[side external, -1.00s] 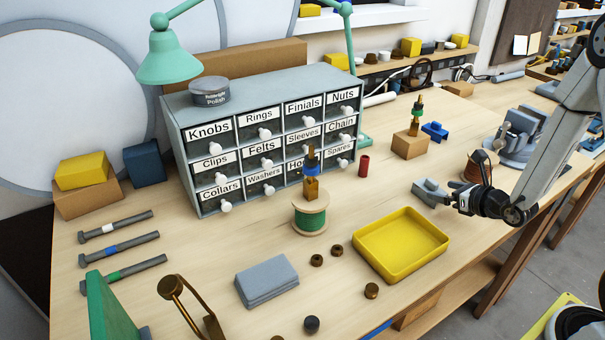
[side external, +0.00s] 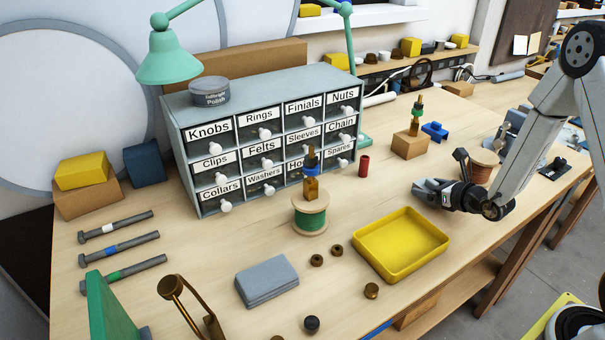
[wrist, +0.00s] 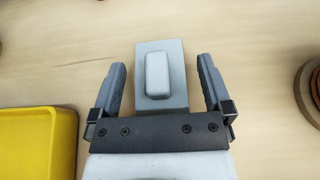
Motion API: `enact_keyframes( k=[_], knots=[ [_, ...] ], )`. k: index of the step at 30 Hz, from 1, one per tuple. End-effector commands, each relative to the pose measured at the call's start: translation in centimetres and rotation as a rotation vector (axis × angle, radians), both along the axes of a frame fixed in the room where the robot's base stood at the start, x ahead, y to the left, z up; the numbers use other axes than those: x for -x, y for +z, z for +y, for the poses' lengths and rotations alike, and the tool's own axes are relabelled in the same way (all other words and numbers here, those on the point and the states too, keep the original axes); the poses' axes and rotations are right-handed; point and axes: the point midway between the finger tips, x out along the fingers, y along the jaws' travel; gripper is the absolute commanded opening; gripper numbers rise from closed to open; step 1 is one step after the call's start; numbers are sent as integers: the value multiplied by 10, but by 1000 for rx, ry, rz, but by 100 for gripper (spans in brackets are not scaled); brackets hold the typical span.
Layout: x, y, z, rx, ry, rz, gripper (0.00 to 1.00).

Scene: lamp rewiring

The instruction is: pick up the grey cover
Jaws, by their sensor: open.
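The grey cover (wrist: 177,90) is a flat light-grey plate with a raised rounded block on top. In the wrist view it lies on the wooden table between the two fingers of my gripper (wrist: 162,72), with a gap on each side. The gripper is open and holds nothing. The near edge of the cover meets the dark gripper body in the picture. In the side view my gripper (side external: 428,190) is low over the table, right of the yellow tray, and I cannot clearly separate the cover from the fingers there.
The yellow tray (side external: 402,270) stands left of my gripper. A copper-coloured spool (side external: 480,172) stands close behind it. A wooden block with a post (side external: 410,145), a blue part (side external: 435,131) and a red cylinder (side external: 364,166) stand farther back. A grey stack (side external: 267,281) lies front left.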

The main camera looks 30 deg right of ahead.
Motion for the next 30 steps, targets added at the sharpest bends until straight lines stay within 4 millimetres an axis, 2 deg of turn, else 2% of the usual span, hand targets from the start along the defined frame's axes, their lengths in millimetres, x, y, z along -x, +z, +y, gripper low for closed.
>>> enact_keyframes(
  k=[1,10,23,30],
  knots=[
    [0,0,0,0,0,0,97],
    [0,0,0,0,0,0,2],
    [0,4,0,0,0,-2,2],
    [0,20,0,2,0,-3,2]
  ],
)
